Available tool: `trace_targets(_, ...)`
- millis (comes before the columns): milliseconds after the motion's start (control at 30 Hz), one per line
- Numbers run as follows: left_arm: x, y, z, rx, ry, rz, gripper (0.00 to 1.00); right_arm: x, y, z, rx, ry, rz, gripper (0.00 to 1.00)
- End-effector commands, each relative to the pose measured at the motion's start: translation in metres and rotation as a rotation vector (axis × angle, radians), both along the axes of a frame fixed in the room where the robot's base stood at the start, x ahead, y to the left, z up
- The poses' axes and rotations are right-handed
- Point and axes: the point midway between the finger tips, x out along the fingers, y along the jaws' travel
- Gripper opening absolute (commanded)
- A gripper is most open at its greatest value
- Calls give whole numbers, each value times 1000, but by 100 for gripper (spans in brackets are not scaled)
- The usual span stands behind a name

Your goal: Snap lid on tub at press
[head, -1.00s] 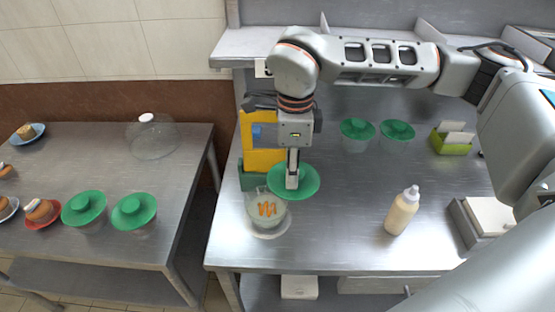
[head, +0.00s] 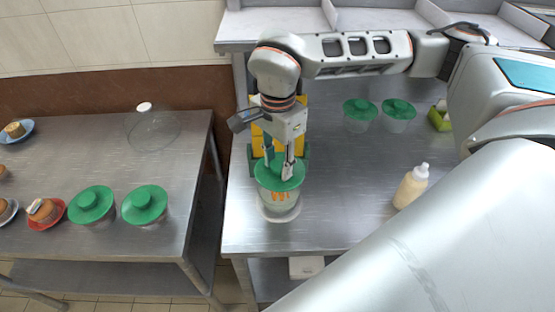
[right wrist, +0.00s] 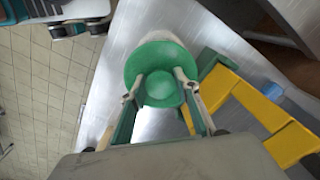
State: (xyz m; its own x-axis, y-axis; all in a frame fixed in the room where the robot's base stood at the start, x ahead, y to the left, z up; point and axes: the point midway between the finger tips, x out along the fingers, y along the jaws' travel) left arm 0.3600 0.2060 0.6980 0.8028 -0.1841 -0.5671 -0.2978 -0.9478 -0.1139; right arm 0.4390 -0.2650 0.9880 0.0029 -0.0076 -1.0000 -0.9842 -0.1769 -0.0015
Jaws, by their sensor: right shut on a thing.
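My right gripper (head: 279,165) reaches down from above and is shut on a green lid (head: 272,184). The lid is directly over the clear tub (head: 266,203), which has orange pieces inside; whether it touches the rim cannot be told. In the right wrist view, the two fingers of the right gripper (right wrist: 158,92) sit either side of the raised middle of the lid (right wrist: 158,54), which hides most of the tub. The yellow and green press (head: 256,145) stands just behind, partly hidden by my arm. My left gripper is out of view.
Two green-lidded tubs stand at the back (head: 360,110) (head: 398,110). A cream squeeze bottle (head: 411,187) stands right of the tub. On the left table are two more lidded tubs (head: 91,203) (head: 144,204), a clear dome (head: 152,131) and plated cakes. A gap separates the tables.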

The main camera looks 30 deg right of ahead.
Motion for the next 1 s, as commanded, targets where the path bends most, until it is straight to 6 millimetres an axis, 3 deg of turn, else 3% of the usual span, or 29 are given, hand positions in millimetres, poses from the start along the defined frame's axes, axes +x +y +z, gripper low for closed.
trace_targets(133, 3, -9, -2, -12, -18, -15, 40, 0, 0, -16, 0, 1, 0, 8)
trace_targets(500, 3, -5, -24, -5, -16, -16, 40, 0, 0, -46, 0, 1, -1, 8)
trace_targets(1000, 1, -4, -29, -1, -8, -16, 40, 0, 0, -49, 0, 0, -1, 8)
